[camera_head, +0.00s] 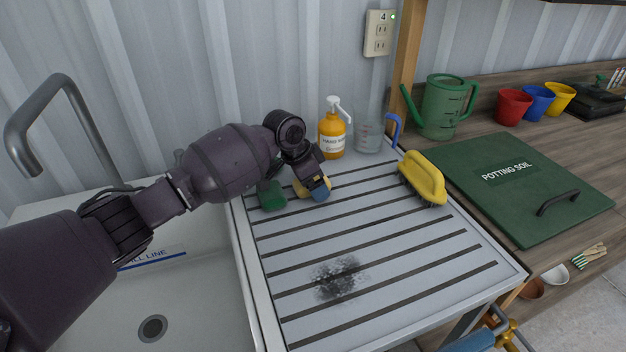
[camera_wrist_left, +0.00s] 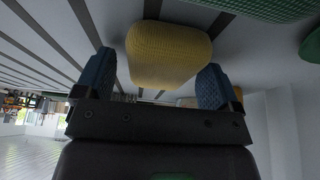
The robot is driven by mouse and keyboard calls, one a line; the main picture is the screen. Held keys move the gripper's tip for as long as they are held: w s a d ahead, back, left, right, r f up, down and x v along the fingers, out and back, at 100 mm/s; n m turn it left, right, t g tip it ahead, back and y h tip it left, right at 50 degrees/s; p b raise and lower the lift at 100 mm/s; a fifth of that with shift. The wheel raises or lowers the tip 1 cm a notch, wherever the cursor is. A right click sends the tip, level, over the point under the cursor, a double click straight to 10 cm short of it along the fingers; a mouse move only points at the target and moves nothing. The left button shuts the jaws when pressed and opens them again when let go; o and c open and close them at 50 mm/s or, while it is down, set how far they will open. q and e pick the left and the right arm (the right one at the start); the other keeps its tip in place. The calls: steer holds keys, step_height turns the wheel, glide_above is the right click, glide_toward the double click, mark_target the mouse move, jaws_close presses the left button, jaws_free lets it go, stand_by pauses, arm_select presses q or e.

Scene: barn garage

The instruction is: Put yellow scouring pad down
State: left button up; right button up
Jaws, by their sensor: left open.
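The yellow scouring pad (camera_wrist_left: 168,55) sits between the two blue fingertips of my left gripper (camera_wrist_left: 155,85) in the left wrist view. The fingers are apart, with a gap showing beside the pad. In the head view, a small part of the yellow pad (camera_head: 299,188) shows beside the gripper (camera_head: 314,193), low at the slatted drainboard (camera_head: 400,245). The wrist and fingers hide most of it. The pad appears to rest on the board. My right gripper is not in view.
A green pad (camera_head: 271,195) lies just left of the gripper. An orange soap bottle (camera_head: 332,135), a clear jug (camera_head: 370,133) and a yellow brush (camera_head: 422,178) stand or lie on the board. A dark smudge (camera_head: 338,278) marks its front. The sink (camera_head: 190,300) is left.

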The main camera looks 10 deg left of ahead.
arm_select(q)
steer(key=shift+a+r, duration=0.1)
steer(key=shift+r, duration=0.4)
steer(key=p+v, duration=0.1)
steer(key=v, duration=0.5)
steer(key=shift+p, duration=0.35)
steer(key=shift+s+a+r, duration=0.1)
steer(key=shift+s+r, duration=0.1)
steer(key=shift+r, duration=0.2)
steer(key=shift+f, duration=0.1)
